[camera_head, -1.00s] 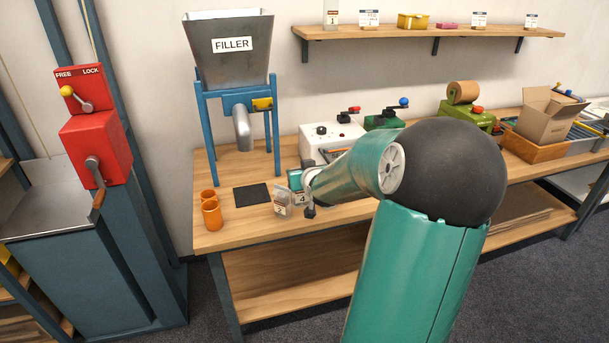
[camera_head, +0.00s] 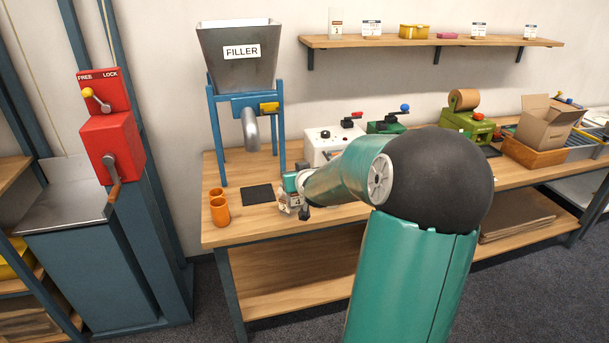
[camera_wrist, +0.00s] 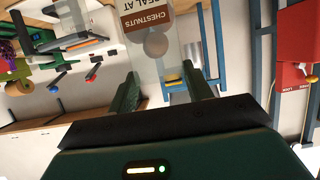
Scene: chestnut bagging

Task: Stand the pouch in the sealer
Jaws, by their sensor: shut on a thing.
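My gripper (camera_wrist: 163,88) is shut on a clear pouch (camera_wrist: 154,62) with a brown and white label reading CHESTNUTS. In the head view my gripper (camera_head: 297,194) is low over the bench, right of the dark mat, and the pouch (camera_head: 286,204) shows small at its left side. My forearm partly hides the gripper there. A white machine (camera_head: 322,146) with a black knob and a red-tipped lever stands just behind my arm. A green machine (camera_head: 383,126) with a blue knob is beside it. No readable label tells which one is the sealer.
The filler (camera_head: 238,65) stands at the back left of the bench, above the dark mat (camera_head: 257,194). Two orange cups (camera_head: 219,211) are near the left front edge. A red lever box (camera_head: 112,145) is farther left. A cardboard box (camera_head: 545,122) stands at the right.

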